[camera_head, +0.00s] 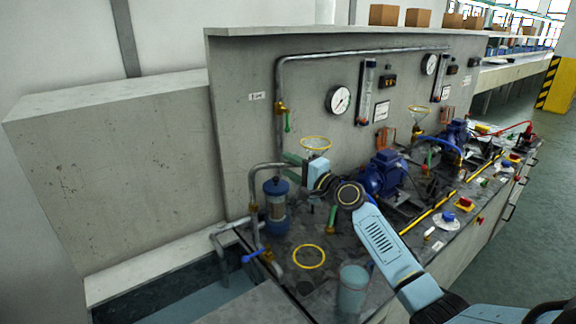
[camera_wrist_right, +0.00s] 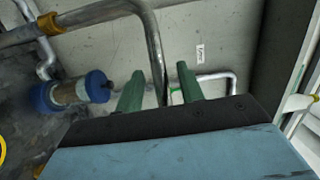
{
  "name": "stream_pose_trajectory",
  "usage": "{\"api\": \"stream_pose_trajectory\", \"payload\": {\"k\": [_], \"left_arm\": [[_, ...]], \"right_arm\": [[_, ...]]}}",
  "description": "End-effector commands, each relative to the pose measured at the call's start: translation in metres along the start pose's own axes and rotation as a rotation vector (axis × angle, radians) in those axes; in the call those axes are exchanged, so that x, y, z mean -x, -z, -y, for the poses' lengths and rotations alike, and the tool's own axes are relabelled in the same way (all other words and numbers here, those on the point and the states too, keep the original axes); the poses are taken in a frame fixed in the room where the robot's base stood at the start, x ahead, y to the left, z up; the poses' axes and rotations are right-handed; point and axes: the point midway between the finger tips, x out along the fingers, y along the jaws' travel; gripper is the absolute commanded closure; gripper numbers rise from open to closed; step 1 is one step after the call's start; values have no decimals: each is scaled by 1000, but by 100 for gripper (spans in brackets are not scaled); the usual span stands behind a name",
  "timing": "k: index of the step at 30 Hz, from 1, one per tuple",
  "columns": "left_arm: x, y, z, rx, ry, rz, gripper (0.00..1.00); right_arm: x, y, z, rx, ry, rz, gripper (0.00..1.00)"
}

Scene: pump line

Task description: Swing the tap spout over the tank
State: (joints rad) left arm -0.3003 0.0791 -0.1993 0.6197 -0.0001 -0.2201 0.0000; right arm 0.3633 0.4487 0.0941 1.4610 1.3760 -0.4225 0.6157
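The tap spout (camera_head: 263,168) is a grey metal pipe that rises from the bench at the left and bends over to the right. It also shows in the right wrist view (camera_wrist_right: 152,35). What looks like the tank (camera_head: 237,291) is a recess at the lower left, partly cut off by the frame. My right gripper (camera_head: 294,170) is at the spout's bent end. In the wrist view its green fingers (camera_wrist_right: 160,85) are apart, with the down-turned pipe between them and gaps on both sides. Whether the pipe lies fully between them in depth is unclear. My left gripper is out of view.
A blue-capped clear cylinder (camera_head: 276,208) stands close beside the spout's riser. A clear beaker (camera_head: 352,292) and a yellow ring (camera_head: 309,256) are on the bench. A blue motor pump (camera_head: 384,172) stands to the right. A gauge panel (camera_head: 240,140) rises behind the spout.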

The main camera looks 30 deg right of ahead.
Motion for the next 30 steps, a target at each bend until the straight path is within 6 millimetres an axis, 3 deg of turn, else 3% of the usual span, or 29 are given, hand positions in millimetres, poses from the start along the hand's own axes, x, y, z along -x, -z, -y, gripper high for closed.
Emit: {"api": "stream_pose_trajectory", "payload": {"k": [6, 14, 23, 30], "left_arm": [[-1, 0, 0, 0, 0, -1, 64], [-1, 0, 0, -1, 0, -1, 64], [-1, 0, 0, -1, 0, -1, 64], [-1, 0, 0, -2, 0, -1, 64]], "right_arm": [[-14, 0, 0, 0, 0, 0, 62], [-15, 0, 0, 1, 0, 1, 62], [-14, 0, 0, 0, 0, 1, 99], [-14, 0, 0, 0, 0, 0, 100]]}}
